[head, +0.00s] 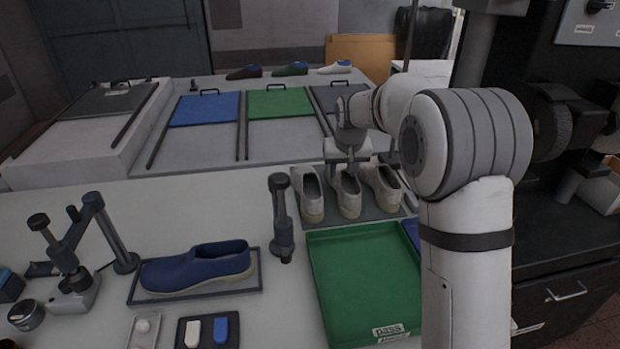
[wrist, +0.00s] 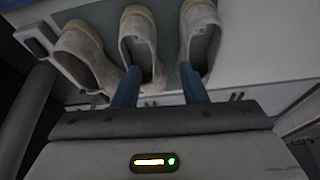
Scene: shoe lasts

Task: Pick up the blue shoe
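The blue shoe (head: 198,267) lies on a small dark tray (head: 250,284) at the front left of the table, its toe to the left and its pale sole showing along the bottom. My gripper (head: 350,172) is far from it, up and to the right, over a row of white shoes (head: 312,194). In the wrist view my gripper (wrist: 158,80) has its two blue fingers spread apart, with the opening of the middle white shoe (wrist: 140,45) beyond them. Nothing shows held between the fingers. The blue shoe is not in the wrist view.
A green tray (head: 362,275) labelled "pass" stands right of the blue shoe. A dark post (head: 282,225) rises between the shoe and the trays. A jointed stand (head: 108,235) is close at its left. Small blocks (head: 207,330) lie in front.

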